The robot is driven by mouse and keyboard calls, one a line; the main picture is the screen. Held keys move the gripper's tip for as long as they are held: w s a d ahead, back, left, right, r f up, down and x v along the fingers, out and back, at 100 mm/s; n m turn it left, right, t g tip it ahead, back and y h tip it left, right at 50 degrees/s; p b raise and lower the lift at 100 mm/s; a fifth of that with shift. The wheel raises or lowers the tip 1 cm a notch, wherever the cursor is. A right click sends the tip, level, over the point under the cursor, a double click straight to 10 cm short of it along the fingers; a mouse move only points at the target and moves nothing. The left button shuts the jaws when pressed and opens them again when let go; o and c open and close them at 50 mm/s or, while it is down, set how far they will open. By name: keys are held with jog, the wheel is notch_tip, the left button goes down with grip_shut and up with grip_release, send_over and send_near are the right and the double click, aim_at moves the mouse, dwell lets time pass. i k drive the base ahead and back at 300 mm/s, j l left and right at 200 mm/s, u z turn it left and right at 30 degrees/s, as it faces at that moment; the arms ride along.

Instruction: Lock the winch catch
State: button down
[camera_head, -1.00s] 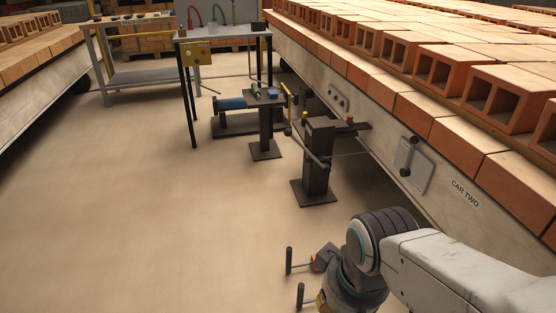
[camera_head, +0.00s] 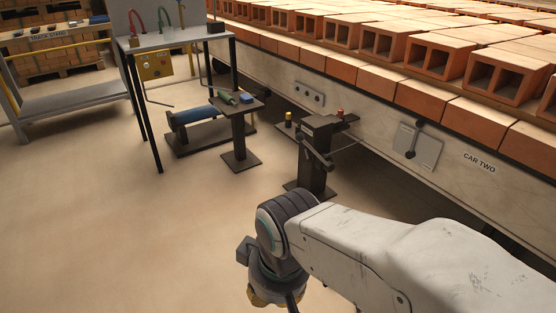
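The winch (camera_head: 314,165) is a dark post on a floor plate beside the brick car, with a cable running from it toward the car. A dark crank arm slants across its front. A small red-topped part (camera_head: 340,112) sits at its top right. Which part is the catch is too small to tell. A yellow-topped piece (camera_head: 288,117) shows just left of the winch head. My gripper (camera_head: 270,292) is at the bottom of the view, nearer the camera than the winch and apart from it. It points down, its fingers mostly hidden or cut off.
The car (camera_head: 450,150), marked CAR TWO and loaded with bricks, lines the right side. A small stand (camera_head: 238,140), a blue roller (camera_head: 195,114) and a tall table (camera_head: 170,42) stand left of the winch. Floor at left front is clear.

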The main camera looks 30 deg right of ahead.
aim_at(308, 161)
jog(key=i+j, duration=0.15)
jog(key=i, duration=0.35)
jog(key=i+j, duration=0.15)
jog(key=i, duration=0.35)
jog(key=i+j, duration=0.2)
jog(key=i, duration=0.3)
jog(key=i+j, duration=0.15)
jog(key=i, duration=0.35)
jog(key=i+j, duration=0.15)
jog(key=i, duration=0.35)
jog(key=l+z, duration=0.05)
